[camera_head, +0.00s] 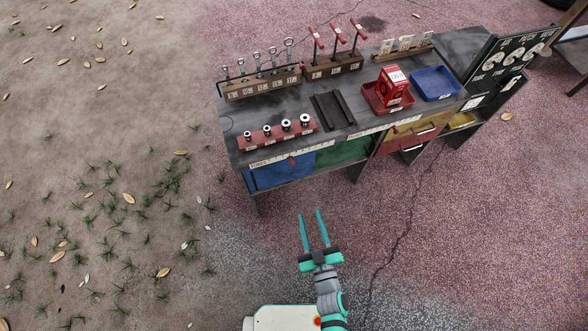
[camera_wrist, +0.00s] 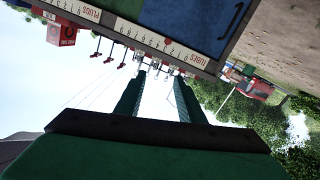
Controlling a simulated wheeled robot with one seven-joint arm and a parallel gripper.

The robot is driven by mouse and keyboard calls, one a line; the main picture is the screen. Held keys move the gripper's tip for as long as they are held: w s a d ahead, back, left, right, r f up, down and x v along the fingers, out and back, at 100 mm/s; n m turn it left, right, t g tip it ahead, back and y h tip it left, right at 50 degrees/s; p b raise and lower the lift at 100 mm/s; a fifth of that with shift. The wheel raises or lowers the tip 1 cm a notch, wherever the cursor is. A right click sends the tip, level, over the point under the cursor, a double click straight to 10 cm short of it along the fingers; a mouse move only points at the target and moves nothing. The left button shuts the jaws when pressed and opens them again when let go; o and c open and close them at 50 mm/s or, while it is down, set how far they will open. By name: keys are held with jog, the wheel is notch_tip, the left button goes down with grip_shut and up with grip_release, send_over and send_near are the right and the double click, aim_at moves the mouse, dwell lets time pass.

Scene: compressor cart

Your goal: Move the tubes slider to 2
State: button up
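The tubes scale (camera_head: 266,161) is a white numbered strip along the cart's front edge, at its left part. Its small red slider (camera_head: 291,160) sits partway along; the number it marks is too small to read there. In the wrist view the tubes scale (camera_wrist: 190,56) appears upside down, with the red slider (camera_wrist: 167,41) on it; its exact number is unclear. My gripper (camera_head: 310,213) is open and empty, in front of and apart from the cart, below the slider in the picture. Its two fingers (camera_wrist: 158,76) point toward the strip in the wrist view.
A similar plugs scale (camera_head: 378,132) with its own red slider (camera_head: 395,130) lies to the right. Sockets (camera_head: 286,125), a red box (camera_head: 391,85) and a blue tray (camera_head: 434,83) stand on the cart top. Open ground lies in front of the cart.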

jog(key=w+a+f+y, duration=0.1)
jog(key=w+a+f, duration=0.1)
jog(key=w, duration=0.8)
jog(key=w+a+f+n+y, duration=0.1)
jog(key=w+a+f, duration=0.2)
jog(key=w, duration=0.8)
jog(key=shift+f, duration=0.25)
grip_shut()
jog(key=shift+d, duration=0.1)
